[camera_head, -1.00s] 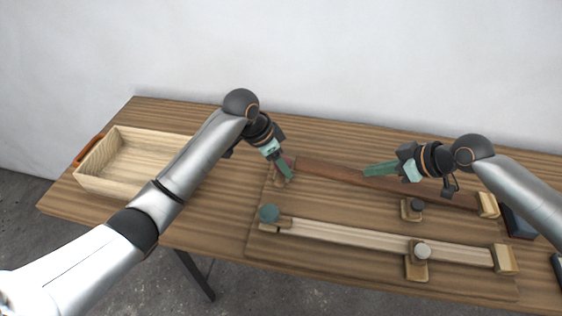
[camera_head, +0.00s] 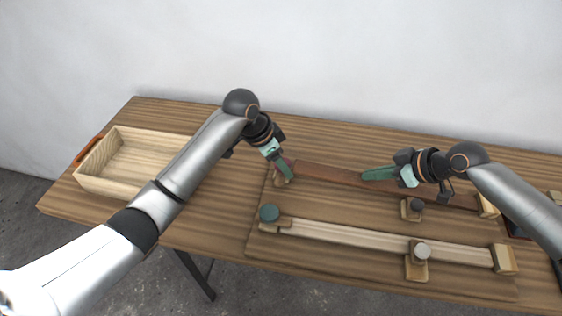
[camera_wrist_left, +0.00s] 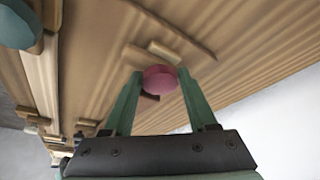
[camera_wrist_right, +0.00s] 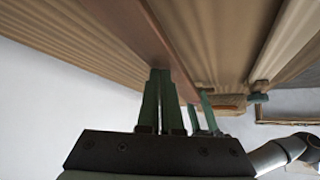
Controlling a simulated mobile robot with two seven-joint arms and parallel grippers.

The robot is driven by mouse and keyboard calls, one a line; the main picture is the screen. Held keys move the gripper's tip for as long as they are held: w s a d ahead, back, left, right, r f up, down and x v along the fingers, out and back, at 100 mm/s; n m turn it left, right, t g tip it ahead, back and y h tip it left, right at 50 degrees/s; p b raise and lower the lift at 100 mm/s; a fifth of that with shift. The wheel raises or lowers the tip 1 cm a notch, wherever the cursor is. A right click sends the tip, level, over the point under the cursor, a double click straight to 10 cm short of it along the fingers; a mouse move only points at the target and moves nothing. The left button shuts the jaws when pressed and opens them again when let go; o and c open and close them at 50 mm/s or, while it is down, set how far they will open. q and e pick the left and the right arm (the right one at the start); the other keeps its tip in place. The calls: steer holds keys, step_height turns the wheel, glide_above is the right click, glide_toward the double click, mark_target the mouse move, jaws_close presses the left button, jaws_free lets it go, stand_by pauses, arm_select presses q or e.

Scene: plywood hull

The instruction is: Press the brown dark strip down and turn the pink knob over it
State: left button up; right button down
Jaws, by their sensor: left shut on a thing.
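The brown dark strip (camera_head: 330,173) lies along the far side of the wooden board, its right end at a pale end block (camera_head: 488,205). The pink knob (camera_wrist_left: 160,79) sits between the fingers of my left gripper (camera_wrist_left: 155,88); in the head view this gripper (camera_head: 287,172) stands at the strip's left end and mostly hides the knob. My right gripper (camera_head: 365,175) is over the middle of the strip, fingertips at its top. In the right wrist view its fingers (camera_wrist_right: 161,75) are close together, on or just above the strip (camera_wrist_right: 145,35).
A pale strip (camera_head: 340,234) lies nearer, with a teal knob (camera_head: 269,213) at its left and a grey knob (camera_head: 422,251) towards its right. A black knob (camera_head: 417,204) stands between the strips. A wooden tray (camera_head: 130,186) is at the left. Table between tray and board is clear.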

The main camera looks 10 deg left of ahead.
steer(key=shift+s+f, duration=0.1)
steer(key=shift+f, duration=0.25)
arm_select(q)
steer(key=o, duration=1)
steer(key=shift+c, duration=0.2)
arm_select(e)
steer(key=shift+d, duration=0.1)
arm_select(q)
steer(key=o, duration=0.5)
steer(key=shift+s, duration=0.1)
arm_select(e)
steer(key=shift+s+f, duration=0.1)
steer(key=shift+f, duration=0.1)
arm_select(q)
steer(key=shift+r, duration=0.1)
